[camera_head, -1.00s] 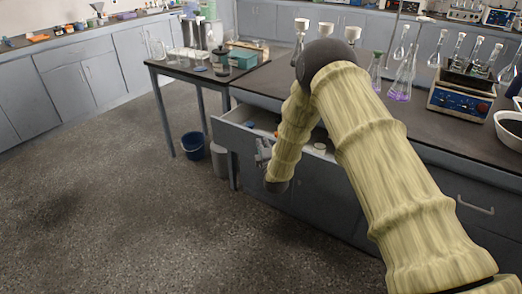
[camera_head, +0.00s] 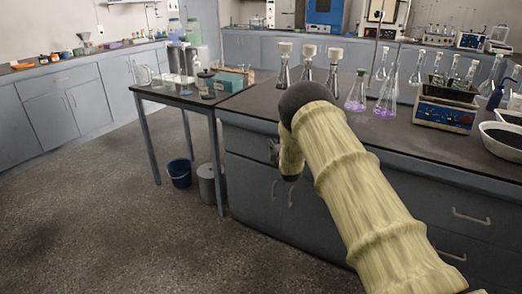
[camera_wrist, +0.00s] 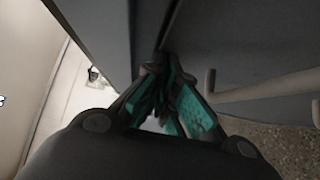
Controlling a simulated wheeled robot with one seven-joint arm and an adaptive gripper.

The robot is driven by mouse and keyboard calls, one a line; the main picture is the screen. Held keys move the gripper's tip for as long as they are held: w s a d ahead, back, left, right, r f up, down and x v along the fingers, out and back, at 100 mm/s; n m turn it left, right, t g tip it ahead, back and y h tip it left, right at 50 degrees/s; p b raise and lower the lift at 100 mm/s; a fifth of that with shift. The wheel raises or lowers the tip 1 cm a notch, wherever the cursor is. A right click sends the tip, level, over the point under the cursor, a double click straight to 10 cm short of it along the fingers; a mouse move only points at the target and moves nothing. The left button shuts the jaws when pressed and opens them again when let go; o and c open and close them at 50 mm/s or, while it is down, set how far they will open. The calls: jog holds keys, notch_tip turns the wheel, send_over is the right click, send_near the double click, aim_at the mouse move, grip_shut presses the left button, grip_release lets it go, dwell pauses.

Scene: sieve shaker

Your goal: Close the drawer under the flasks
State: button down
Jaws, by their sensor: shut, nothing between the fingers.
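The grey drawer front (camera_head: 244,141) is at the left end of the bench, under the black worktop. It looks flush with the cabinet, with no open interior visible. Flasks with white tops (camera_head: 307,66) and flasks with purple liquid (camera_head: 386,101) stand on the worktop above. My gripper (camera_head: 273,151) is at the right part of the drawer front, partly hidden by my arm. In the wrist view, its teal-padded fingers (camera_wrist: 165,100) are together and empty, close to a grey front; whether they touch it is unclear. A bar handle (camera_wrist: 265,90) is right of the fingers.
A side table (camera_head: 180,95) with jars adjoins the bench's left end. A blue bucket (camera_head: 179,173) and a grey bin (camera_head: 207,184) stand on the floor below it. A shaker (camera_head: 445,110) and white bowls (camera_head: 503,139) are at the right. The floor at left is clear.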

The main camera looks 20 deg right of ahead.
jog(key=shift+w+d+r, duration=0.1)
jog(key=shift+d+r, duration=0.15)
jog(key=shift+r, duration=0.1)
